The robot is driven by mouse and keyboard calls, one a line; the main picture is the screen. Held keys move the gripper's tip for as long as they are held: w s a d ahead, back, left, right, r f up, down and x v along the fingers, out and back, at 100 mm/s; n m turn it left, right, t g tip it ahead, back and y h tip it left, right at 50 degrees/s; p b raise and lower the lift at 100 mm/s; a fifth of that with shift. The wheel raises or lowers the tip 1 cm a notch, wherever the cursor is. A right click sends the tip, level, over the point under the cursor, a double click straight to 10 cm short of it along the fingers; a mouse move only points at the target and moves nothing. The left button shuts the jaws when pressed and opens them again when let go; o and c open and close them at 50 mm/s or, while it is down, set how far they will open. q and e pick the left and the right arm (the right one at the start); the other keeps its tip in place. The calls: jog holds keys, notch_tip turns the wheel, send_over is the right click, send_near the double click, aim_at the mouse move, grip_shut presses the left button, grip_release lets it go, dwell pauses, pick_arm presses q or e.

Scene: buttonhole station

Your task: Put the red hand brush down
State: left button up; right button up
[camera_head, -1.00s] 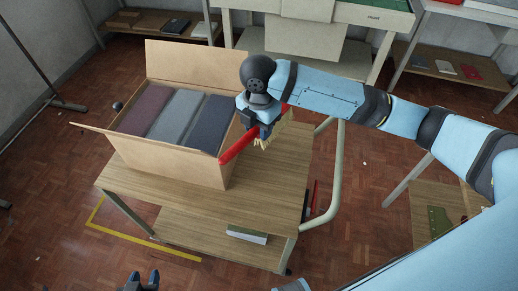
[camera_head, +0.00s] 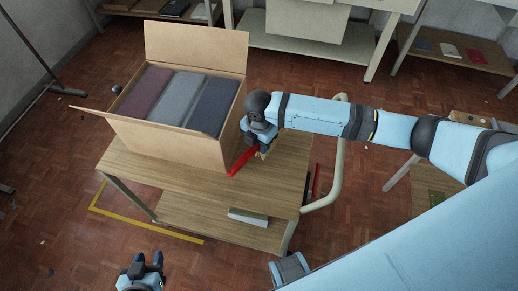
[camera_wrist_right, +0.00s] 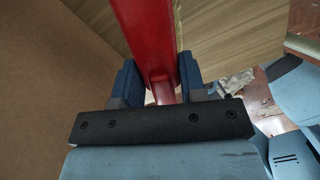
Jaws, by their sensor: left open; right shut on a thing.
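The red hand brush (camera_head: 242,161) is in my right gripper (camera_head: 261,149), beside the right side of the cardboard box, low over the wooden table top (camera_head: 190,179). Its red handle points down to the left and light bristles show just right of the fingers. I cannot tell whether the brush touches the table. In the right wrist view the red handle (camera_wrist_right: 148,40) runs between the two blue fingers of the right gripper (camera_wrist_right: 160,80), which are shut on it. My left gripper (camera_head: 142,262) is open and empty at the bottom edge, in front of the table.
An open cardboard box (camera_head: 170,148) with several folded dark cloths stands on the table's left part. A lower shelf holds a white-and-green item (camera_head: 248,216). A curved pale rail (camera_head: 338,170) is on the table's right. The table top's front and right parts are clear.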

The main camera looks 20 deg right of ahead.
jog(key=shift+f, duration=2)
jog(key=shift+s+f, duration=0.1)
jog(key=shift+f, duration=0.3)
jog(key=shift+s+f, duration=0.1)
jog(key=shift+f, duration=0.15)
grip_shut()
jog(key=o, duration=0.7)
grip_release()
jog(key=o, duration=0.3)
jog(key=shift+f, duration=0.15)
jog(key=shift+o, duration=0.2)
